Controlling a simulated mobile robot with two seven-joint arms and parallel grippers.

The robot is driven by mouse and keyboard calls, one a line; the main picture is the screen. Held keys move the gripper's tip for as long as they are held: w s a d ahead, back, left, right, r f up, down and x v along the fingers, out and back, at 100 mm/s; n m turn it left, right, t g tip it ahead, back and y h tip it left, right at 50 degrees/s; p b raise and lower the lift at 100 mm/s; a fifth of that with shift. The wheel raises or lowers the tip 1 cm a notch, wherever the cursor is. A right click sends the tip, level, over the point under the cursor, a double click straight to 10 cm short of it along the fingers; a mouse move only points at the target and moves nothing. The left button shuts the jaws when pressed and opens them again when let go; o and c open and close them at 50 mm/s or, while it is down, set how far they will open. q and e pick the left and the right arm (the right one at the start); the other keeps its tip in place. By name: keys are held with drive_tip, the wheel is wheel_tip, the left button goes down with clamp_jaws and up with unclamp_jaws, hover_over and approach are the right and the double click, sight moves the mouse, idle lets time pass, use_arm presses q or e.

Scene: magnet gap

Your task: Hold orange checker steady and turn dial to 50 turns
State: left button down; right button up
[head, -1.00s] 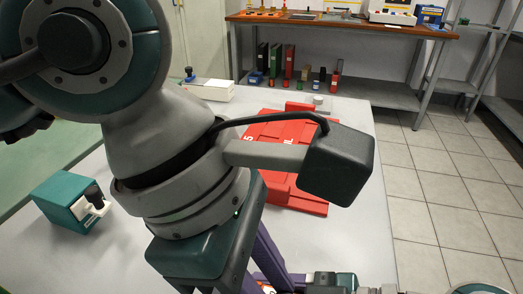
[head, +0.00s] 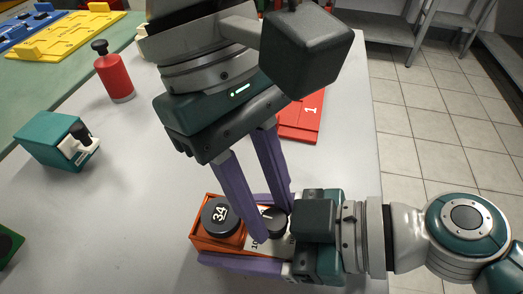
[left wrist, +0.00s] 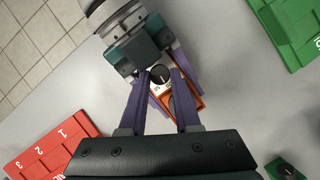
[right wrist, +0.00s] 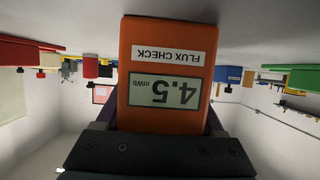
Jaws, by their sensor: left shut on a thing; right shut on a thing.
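The orange checker (head: 208,240) stands at the bottom middle of the head view, with a round black cap marked 34 (head: 221,215) and a black dial (head: 274,222) on a pale scale plate. My right gripper (head: 222,238) is shut on the checker, its purple fingers along two sides. In the right wrist view the checker's face (right wrist: 168,60) reads FLUX CHECK and 4.5 mWb, upside down. My left gripper (head: 268,212) reaches down from above and is shut on the dial. The dial (left wrist: 160,75) shows between its fingertips in the left wrist view; the black cap is partly hidden there.
A teal box (head: 50,142) and a red bottle-like thing (head: 115,78) stand on the table at the left. A red numbered block (head: 300,120) lies behind my left gripper. A green block (left wrist: 285,30) shows in the left wrist view. The table's front left is mostly bare.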

idle(0.3)
use_arm(q)
drive_tip(key=c, duration=0.6)
unclamp_jaws()
drive_tip(key=v, duration=0.8)
drive_tip(key=shift+c, duration=0.3)
